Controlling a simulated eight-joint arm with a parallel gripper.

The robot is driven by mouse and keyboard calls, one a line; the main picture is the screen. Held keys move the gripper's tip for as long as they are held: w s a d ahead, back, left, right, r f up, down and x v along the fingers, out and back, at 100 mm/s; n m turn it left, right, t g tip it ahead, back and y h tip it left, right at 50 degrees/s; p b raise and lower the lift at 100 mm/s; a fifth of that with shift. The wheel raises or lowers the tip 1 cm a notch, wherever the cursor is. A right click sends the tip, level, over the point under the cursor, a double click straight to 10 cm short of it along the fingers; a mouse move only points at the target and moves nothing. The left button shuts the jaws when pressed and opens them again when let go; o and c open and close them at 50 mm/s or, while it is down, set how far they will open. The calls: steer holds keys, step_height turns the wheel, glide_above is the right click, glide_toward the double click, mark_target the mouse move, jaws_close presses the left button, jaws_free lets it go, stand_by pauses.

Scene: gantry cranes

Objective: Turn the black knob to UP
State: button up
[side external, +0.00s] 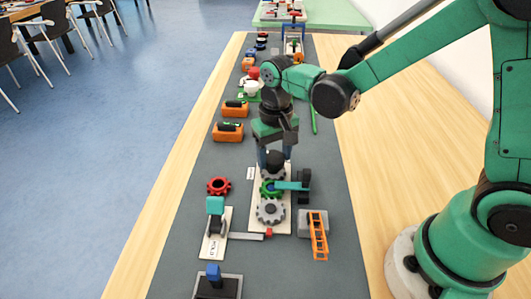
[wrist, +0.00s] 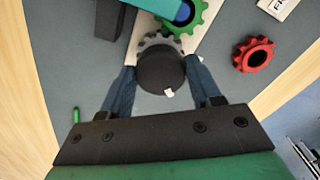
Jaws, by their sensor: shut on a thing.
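The black knob (wrist: 160,71) is a round cap on top of a grey gear (wrist: 158,42). A small white mark sits on its rim, on the side towards my gripper in the wrist view. My gripper (wrist: 161,83) is shut on the knob, with one blue finger on each side. In the side view the knob (side external: 274,159) shows beneath my gripper (side external: 275,162), at the far end of a pale board (side external: 284,222). No UP marking is readable.
On the board, a green gear (side external: 268,188) with a teal arm (side external: 292,186) over it and another grey gear (side external: 270,211) sit close by. A red gear (side external: 218,186) lies left. An orange ladder-like piece (side external: 318,238) stands front right. Orange blocks (side external: 228,132) lie farther back.

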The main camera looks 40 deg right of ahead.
steer(key=m, duration=0.4)
steer(key=shift+m, duration=0.3)
steer(key=m, duration=0.3)
steer(key=shift+w+a+m, duration=0.1)
steer(key=shift+m, duration=0.2)
steer(key=m, duration=0.3)
steer(key=shift+m, duration=0.3)
steer(key=shift+w+m, duration=0.1)
steer(key=shift+m, duration=1.7)
steer(key=o, duration=1.3)
steer(key=shift+r, duration=0.1)
